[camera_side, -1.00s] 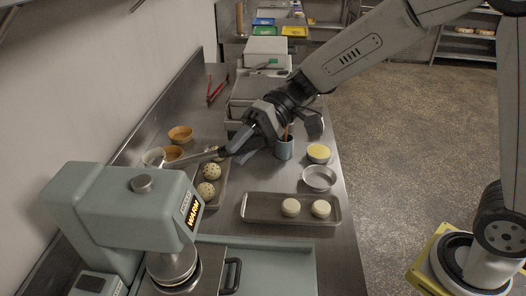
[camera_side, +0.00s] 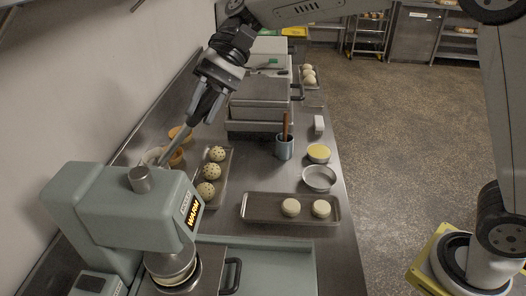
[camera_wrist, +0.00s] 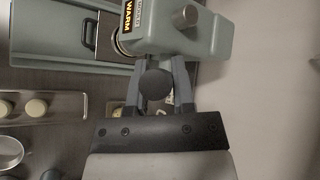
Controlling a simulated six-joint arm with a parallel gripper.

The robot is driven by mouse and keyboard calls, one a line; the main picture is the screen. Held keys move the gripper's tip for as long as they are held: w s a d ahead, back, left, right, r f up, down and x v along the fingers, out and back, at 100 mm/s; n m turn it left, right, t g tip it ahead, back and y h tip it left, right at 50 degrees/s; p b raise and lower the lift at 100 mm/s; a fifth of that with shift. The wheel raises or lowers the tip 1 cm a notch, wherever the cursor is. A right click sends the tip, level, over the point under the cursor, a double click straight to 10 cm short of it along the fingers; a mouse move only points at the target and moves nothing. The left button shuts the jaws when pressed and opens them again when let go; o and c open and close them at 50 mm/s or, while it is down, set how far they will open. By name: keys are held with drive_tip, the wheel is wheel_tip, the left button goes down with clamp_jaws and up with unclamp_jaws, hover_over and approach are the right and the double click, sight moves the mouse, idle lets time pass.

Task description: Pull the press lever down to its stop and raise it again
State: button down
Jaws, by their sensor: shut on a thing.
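The grey-green press (camera_side: 110,205) with the WARM label stands at the lower left of the side view. It also shows at the top of the wrist view (camera_wrist: 210,38). Its lever (camera_side: 176,145) slants up and away from the press toward the right. My gripper (camera_side: 197,112) is at the lever's upper end. In the wrist view my gripper (camera_wrist: 155,88) has its fingers on both sides of the lever's dark round knob (camera_wrist: 155,84), shut on it. The ram's metal top (camera_side: 140,179) stands up out of the press head. The round platen (camera_side: 172,266) is under the head.
A tray of seeded buns (camera_side: 222,172) lies beside the lever, with orange bowls (camera_side: 180,133) behind. A tray with two pale dough rounds (camera_side: 262,217), a metal dish (camera_side: 319,178) and a blue-grey cup (camera_side: 284,150) stand to the right. A waffle-iron-like appliance (camera_side: 262,92) stands behind.

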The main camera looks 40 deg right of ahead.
drive_tip(key=shift+w+a+r+m+g+h, duration=0.3)
drive_tip(key=shift+w+a+r+g+h, duration=0.15)
drive_tip(key=shift+w+a+r, duration=0.25)
drive_tip(key=shift+w+a+r+m+g+h, duration=0.25)
drive_tip(key=shift+w+a+r+g+h, duration=0.15)
drive_tip(key=shift+w+a, duration=0.25)
drive_tip(key=shift+w+a+r+m+g+h, duration=0.25)
drive_tip(key=shift+w+a+r+h, duration=0.1)
drive_tip(key=shift+w+a, duration=0.3)
drive_tip(key=shift+c, duration=2.4)
unclamp_jaws()
drive_tip(key=shift+r, duration=0.15)
drive_tip(key=s+d+r, duration=0.6)
drive_tip(key=s+r, duration=0.6)
drive_tip(key=shift+s+r, duration=0.25)
drive_tip(key=shift+r, duration=0.1)
drive_tip(key=shift+d, duration=0.1)
